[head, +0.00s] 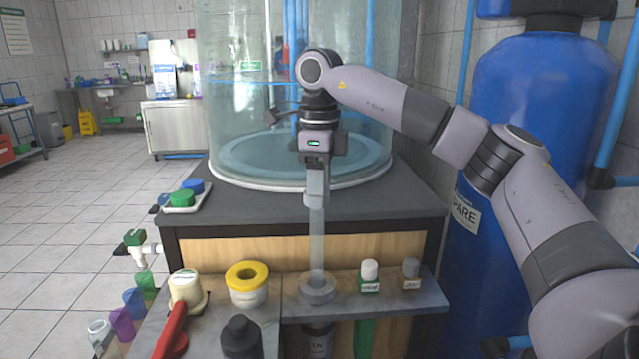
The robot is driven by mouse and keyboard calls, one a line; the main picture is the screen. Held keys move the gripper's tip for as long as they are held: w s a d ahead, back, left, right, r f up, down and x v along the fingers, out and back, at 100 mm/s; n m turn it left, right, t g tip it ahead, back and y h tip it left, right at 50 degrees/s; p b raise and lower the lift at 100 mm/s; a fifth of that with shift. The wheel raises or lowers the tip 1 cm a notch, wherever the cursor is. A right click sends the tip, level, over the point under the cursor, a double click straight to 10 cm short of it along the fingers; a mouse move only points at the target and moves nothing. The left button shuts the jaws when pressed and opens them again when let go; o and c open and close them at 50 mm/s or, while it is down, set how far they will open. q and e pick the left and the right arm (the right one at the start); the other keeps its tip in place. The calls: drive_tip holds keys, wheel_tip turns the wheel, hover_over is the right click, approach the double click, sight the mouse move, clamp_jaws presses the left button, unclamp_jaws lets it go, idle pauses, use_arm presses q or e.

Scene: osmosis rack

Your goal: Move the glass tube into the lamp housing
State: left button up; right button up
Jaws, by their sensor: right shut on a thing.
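My right gripper (316,195) points straight down and is shut on the upper end of the glass tube (317,240). The tube is clear, pale and upright. Its lower end meets the round grey collar (317,290) on the front shelf; I cannot tell how far inside it sits. Below the shelf, in line with the collar, is a dark cylinder with a UV label (318,343), which looks like the lamp housing. The shelf edge hides part of it. My left gripper is not in view.
A large clear tank (240,120) rises behind. A blue cylinder (535,120) stands at right.

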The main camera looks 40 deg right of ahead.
drive_tip(key=b, duration=0.3)
approach(320, 268)
drive_tip(key=shift+w+d+f, duration=0.25)
drive_tip(key=shift+w+d, duration=0.15)
drive_tip(key=shift+w, duration=0.05)
drive_tip(key=shift+f+b, duration=1.95)
drive_tip(key=shift+f, duration=1.2)
drive_tip(key=shift+f+b, duration=0.35)
drive_tip(key=shift+f, duration=0.35)
drive_tip(key=shift+f, duration=0.25)
drive_tip(key=shift+f+b, duration=0.6)
drive_tip(key=shift+f, duration=0.55)
drive_tip(key=o, duration=1.3)
